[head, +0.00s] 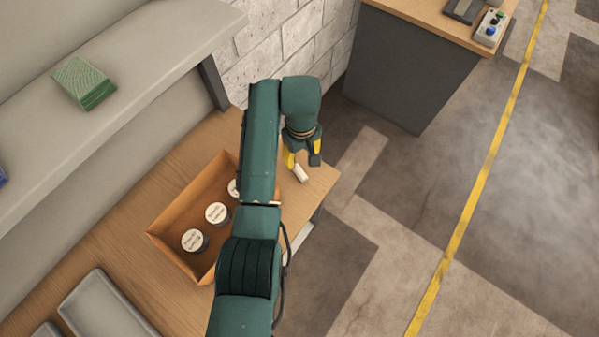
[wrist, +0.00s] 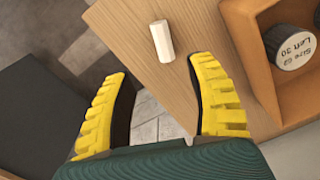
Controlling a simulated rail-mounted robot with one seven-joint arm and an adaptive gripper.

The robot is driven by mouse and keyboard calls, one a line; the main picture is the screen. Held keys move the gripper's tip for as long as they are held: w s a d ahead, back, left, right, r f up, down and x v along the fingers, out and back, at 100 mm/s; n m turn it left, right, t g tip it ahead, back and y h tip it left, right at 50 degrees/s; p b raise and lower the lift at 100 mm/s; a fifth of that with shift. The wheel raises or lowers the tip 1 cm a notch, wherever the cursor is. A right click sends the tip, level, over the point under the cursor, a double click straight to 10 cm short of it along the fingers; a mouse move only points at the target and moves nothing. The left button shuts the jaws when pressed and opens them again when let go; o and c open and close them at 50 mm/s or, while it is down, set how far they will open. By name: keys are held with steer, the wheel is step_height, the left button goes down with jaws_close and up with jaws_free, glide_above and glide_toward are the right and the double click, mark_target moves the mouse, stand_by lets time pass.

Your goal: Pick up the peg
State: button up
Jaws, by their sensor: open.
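The peg (head: 300,173) is a short white rod lying on the wooden table, near the table's right corner in the head view. In the wrist view the peg (wrist: 162,41) lies beyond the fingertips, toward the top of the picture, clear of both fingers. My gripper (head: 301,157) has yellow fingers with dark inner pads and is just above the peg in the head view. In the wrist view my gripper (wrist: 157,68) is open, with nothing between its fingers.
An open wooden box (head: 170,250) with several labelled round pieces stands on the table, left of the peg. Its wall (wrist: 243,50) is close to the right finger. The table edge is near the peg. A shelf (head: 150,60) with a green block (head: 84,83) overhangs at left.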

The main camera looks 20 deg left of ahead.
mark_target(300, 172)
step_height(300, 172, down, 5)
steer(key=shift+r+b, duration=0.15)
steer(key=shift+b, duration=0.25)
steer(key=f, duration=0.1)
steer(key=f+b, duration=0.1)
steer(key=f, duration=0.1)
steer(key=s+f, duration=0.1)
steer(key=f, duration=0.1)
steer(key=shift+d+f, duration=0.1)
steer(key=shift+f, duration=0.1)
steer(key=shift+w, duration=0.1)
jaws_close()
